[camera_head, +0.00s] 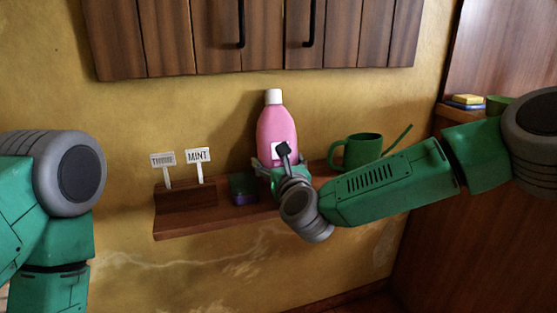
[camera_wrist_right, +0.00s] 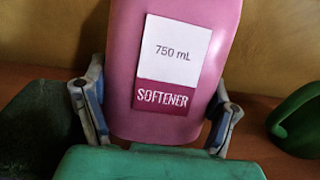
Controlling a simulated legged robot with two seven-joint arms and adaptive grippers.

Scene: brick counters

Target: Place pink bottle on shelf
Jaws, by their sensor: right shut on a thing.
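The pink bottle (camera_head: 276,122) with a white cap stands roughly upright over the wooden wall shelf (camera_head: 222,220), between a small box and a green watering can. My right gripper (camera_head: 280,166) is shut on its lower part. In the right wrist view the bottle (camera_wrist_right: 186,30) fills the middle, its label reading "750 mL" and "SOFTENER", with a gripper finger on each side. The bottle's base is hidden behind my gripper, so I cannot tell whether it touches the shelf. My left arm shows at the left edge, but its gripper is out of view.
A wooden planter (camera_head: 185,197) with "THYME" and "MINT" signs sits on the shelf's left end. The green watering can (camera_head: 362,150) is at the right. Wooden cabinets (camera_head: 270,35) hang above.

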